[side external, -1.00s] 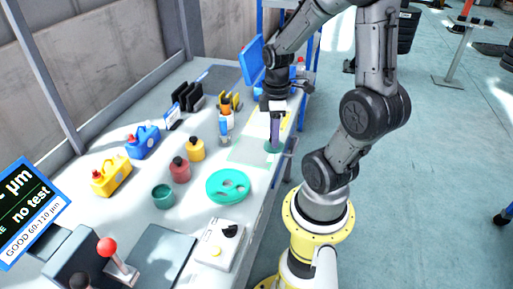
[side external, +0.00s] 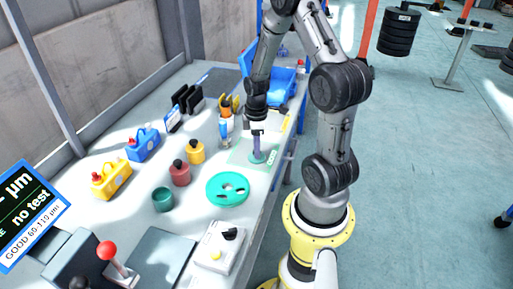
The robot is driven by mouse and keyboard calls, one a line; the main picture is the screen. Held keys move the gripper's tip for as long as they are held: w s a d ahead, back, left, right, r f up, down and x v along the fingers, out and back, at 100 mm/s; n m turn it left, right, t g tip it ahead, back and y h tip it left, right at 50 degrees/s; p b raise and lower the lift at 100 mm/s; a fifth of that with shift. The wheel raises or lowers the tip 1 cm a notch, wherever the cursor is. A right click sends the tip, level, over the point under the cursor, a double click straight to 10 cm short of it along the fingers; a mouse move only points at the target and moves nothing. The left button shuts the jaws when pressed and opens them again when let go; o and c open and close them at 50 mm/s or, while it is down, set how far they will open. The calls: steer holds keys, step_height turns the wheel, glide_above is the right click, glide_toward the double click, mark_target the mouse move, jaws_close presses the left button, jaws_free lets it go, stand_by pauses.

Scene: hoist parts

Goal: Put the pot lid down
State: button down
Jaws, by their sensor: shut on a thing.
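My gripper (side external: 257,150) points straight down over the bench, its slim purple-tinted fingers shut on the pot lid (side external: 258,158). The lid is a small, round teal-green piece at the fingertips, near the bench's right edge. It looks level and lies over a pale green marked area. I cannot tell whether it touches the surface. The fingers hide its middle. An open teal pot (side external: 163,199) stands upright to the lower left, well apart from the lid.
A larger green disc with holes (side external: 228,188) lies just in front of the lid. Red (side external: 180,174) and yellow (side external: 196,151) pots stand to the left. A blue-and-white bottle (side external: 225,130) is close by, left of the fingers. A blue bin (side external: 283,86) is behind.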

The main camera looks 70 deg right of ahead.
steer(key=shift+f, duration=0.15)
steer(key=c, duration=1)
jaws_free()
steer(key=shift+f, duration=0.1)
steer(key=shift+c, duration=0.2)
steer(key=o, duration=0.4)
steer(key=shift+o, duration=0.2)
step_height(320, 180, up, 12)
steer(key=a+r+m+t+h, duration=0.1)
steer(key=a+r+m+t, duration=0.15)
steer(key=a+r, duration=0.9)
steer(key=s+a+r+m+t+y, duration=0.1)
steer(key=s+a+m+t, duration=0.1)
steer(key=s+a, duration=0.4)
steer(key=a+t, duration=0.1)
steer(key=a, duration=0.3)
